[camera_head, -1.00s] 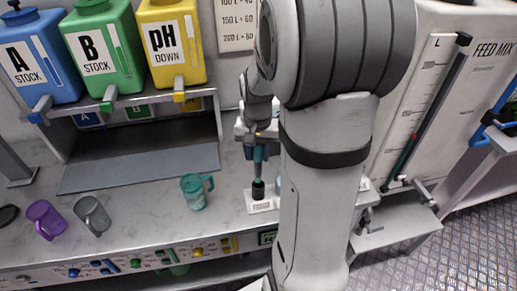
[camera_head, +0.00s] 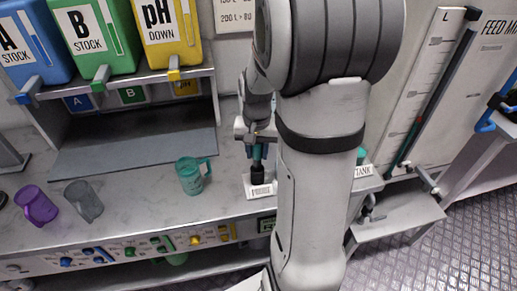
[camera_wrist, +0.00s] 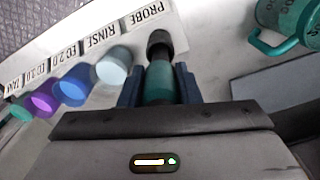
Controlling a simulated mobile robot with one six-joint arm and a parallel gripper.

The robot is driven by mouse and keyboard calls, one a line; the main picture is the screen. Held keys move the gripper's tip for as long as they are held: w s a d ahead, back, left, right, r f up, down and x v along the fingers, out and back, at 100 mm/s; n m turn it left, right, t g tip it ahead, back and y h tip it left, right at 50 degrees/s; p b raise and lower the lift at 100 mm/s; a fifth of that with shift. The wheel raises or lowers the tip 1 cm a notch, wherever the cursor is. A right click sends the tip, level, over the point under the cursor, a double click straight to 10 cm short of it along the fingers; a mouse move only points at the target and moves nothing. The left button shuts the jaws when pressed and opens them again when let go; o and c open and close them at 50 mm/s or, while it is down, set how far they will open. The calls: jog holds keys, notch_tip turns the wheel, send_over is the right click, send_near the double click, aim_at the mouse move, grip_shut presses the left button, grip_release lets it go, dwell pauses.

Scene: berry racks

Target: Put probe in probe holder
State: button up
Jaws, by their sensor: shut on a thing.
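My gripper (camera_wrist: 158,78) has its blue fingers closed on the teal probe (camera_wrist: 160,84). In the head view, my gripper (camera_head: 258,148) points down at the rack on the counter, with my arm just right of it. A black piece (camera_wrist: 160,42) is at the probe's far end, beside the PROBE label; it also shows in the head view (camera_head: 257,174). I cannot tell whether it is the probe's tip or the holder's socket, nor how deep the probe sits. The white probe holder rack (camera_wrist: 150,17) carries the PROBE label; my arm hides much of it in the head view.
The rack's RINSE cup (camera_wrist: 113,68), blue cup (camera_wrist: 76,84) and purple cup (camera_wrist: 42,100) stand beside the probe. A teal mug (camera_head: 192,178) stands left of the rack. Purple (camera_head: 37,205) and grey (camera_head: 84,200) mugs are farther left. Stock tanks stand behind.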

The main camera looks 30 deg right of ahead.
jog(key=shift+f+b, duration=0.3)
dwell(0.5)
jog(key=o, duration=1.1)
notch_tip(320, 180, up, 8)
jog(key=shift+f, duration=0.1)
dwell(0.3)
jog(key=s+a+n+t, duration=0.1)
jog(key=s+a+n, duration=0.1)
jog(key=s+a, duration=0.1)
jog(key=s+a+r+n+t, duration=0.1)
jog(key=s+a+n, duration=0.1)
jog(key=s+a, duration=0.2)
jog(key=s+a+r+n+t, duration=0.1)
jog(key=s+a+n, duration=0.1)
jog(key=s+a, duration=0.2)
jog(key=shift+s+a+r+n, duration=0.15)
jog(key=shift+s+a+n, duration=0.1)
jog(key=shift+s+n, duration=0.25)
